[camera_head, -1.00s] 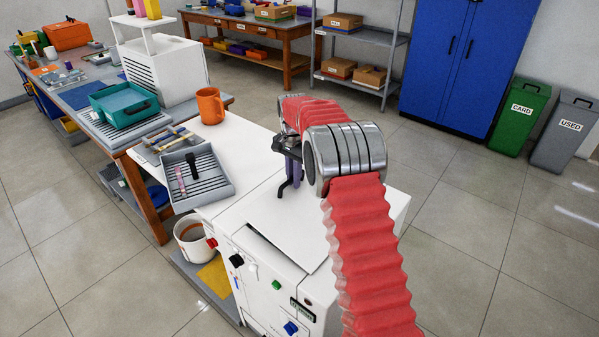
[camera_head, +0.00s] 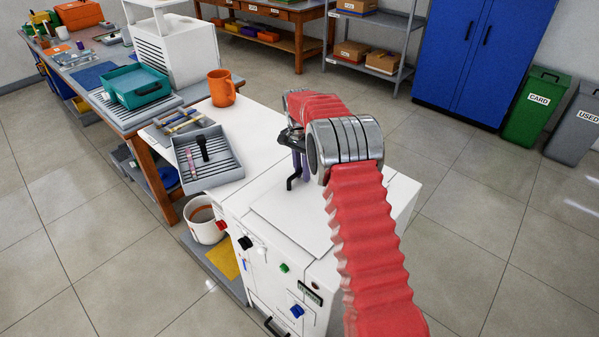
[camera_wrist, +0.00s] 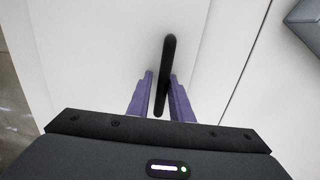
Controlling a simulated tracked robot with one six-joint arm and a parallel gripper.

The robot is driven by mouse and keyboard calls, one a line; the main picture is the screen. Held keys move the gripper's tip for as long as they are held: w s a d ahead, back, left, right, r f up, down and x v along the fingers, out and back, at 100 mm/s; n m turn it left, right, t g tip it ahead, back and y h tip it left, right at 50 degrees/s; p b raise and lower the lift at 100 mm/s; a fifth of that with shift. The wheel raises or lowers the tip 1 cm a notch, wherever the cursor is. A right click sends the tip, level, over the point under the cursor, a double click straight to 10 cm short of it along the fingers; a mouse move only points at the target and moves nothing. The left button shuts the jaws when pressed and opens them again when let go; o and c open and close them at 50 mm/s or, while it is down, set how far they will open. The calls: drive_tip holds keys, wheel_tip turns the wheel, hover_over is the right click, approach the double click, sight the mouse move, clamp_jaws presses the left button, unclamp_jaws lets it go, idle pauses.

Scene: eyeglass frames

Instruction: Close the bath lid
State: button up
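The bath lid (camera_head: 285,225) is a white flat panel on top of the white bath cabinet (camera_head: 262,228), and it looks level with the top. Its black bar handle (camera_head: 291,183) shows under my gripper (camera_head: 299,165). In the wrist view the handle (camera_wrist: 168,60) runs between my two purple fingertips (camera_wrist: 161,76). The fingers stand apart, with a gap between the left finger and the handle. The right finger is very close to the handle; I cannot tell whether it touches. My arm hides the lid's far right part.
A grey slotted tray (camera_head: 215,172) and an orange mug (camera_head: 221,87) stand on the white top left of the lid. A white bucket (camera_head: 204,225) is below. The tiled floor (camera_head: 490,220) to the right is clear.

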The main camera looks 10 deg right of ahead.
drive_tip(key=shift+r, duration=0.2)
drive_tip(key=shift+w+a+r, duration=0.1)
drive_tip(key=shift+w+r, duration=0.1)
drive_tip(key=shift+r, duration=0.45)
wheel_tip(320, 180, up, 12)
drive_tip(key=shift+w+a, duration=0.25)
drive_tip(key=shift+w, duration=0.05)
